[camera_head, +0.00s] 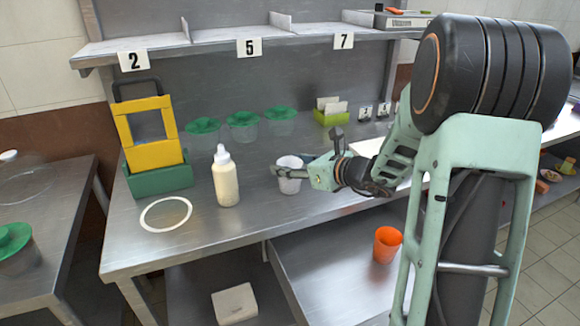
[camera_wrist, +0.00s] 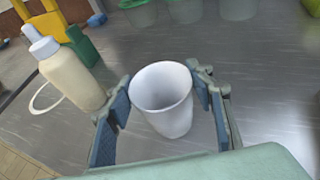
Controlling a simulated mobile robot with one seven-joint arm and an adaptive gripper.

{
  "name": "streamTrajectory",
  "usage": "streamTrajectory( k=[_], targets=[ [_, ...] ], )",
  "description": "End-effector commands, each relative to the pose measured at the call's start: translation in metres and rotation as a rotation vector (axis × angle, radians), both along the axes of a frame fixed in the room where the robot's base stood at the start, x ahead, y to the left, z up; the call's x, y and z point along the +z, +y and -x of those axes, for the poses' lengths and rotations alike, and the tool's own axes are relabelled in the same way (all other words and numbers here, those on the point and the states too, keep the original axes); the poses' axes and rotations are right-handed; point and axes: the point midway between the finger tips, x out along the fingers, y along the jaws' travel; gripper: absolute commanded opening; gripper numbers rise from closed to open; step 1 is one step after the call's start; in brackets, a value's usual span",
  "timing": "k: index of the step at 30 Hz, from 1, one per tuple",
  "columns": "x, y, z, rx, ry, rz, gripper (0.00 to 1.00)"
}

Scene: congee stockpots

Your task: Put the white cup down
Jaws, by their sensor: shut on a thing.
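The white cup (camera_head: 290,180) is upright at the steel table in the head view, between the fingers of my gripper (camera_head: 291,172). In the wrist view the white cup (camera_wrist: 162,98) is open at the top and looks empty inside. The blue-padded fingers of my gripper (camera_wrist: 165,105) close on it from both sides. The cup's base is close to the tabletop; I cannot tell whether it touches. My gripper reaches in from the right in the head view.
A cream squeeze bottle (camera_head: 225,180) stands left of the cup. A white ring (camera_head: 166,229) lies on the table (camera_head: 200,248) at front left. Several green-lidded containers (camera_head: 243,127) stand behind. The tabletop around the white cup is clear.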

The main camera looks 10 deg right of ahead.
Motion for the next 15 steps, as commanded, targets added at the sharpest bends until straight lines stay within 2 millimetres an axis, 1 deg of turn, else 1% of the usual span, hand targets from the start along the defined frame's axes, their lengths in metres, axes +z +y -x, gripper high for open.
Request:
streamTrajectory(
  k=[4,8,9,13,15],
  targets=[
    [0.0013,-0.0001,0.0,0.0,-0.001,0.0,0.25],
    [-0.0035,-0.0001,0.0,0.0,-0.001,0.0,0.25],
    [-0.0026,-0.0001,0.0,0.0,-0.001,0.0,0.51],
    [-0.002,-0.0001,0.0002,0.0,-0.001,0.001,0.65],
    [-0.002,-0.0001,0.0002,0.0,-0.001,0.001,0.66]
  ],
)
